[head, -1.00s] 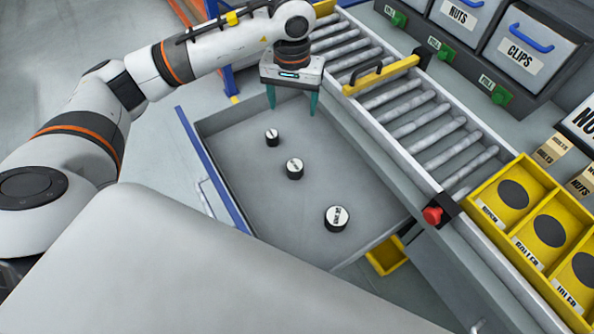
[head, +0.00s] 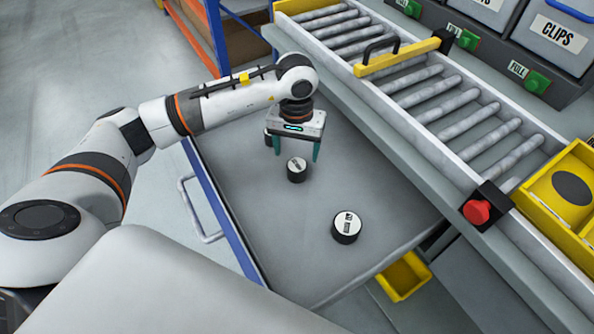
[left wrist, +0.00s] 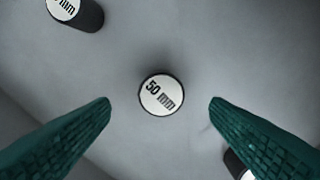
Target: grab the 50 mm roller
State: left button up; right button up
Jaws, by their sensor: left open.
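The 50 mm roller (head: 297,171) is the middle one of three dark, white-topped rollers standing in the open grey drawer (head: 275,240). In the left wrist view the roller (left wrist: 161,95) is centred between my fingertips, with its "50 mm" label readable. My left gripper (head: 296,156) is open, pointing down over this roller, with a teal finger to either side. I see no finger touching it. My right gripper is not in view.
A larger roller (head: 346,227) stands nearer the drawer's front. A smaller roller (head: 268,138) is partly hidden behind my left gripper. A roller conveyor (head: 440,95) with a yellow bar (head: 398,58) runs along the right. A red button (head: 477,212) sits on its edge.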

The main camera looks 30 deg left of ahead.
aim_at(297, 165)
pick_arm(q)
jog(key=shift+f, duration=3.55)
jog(key=shift+r, duration=0.1)
jog(key=c, duration=1.2)
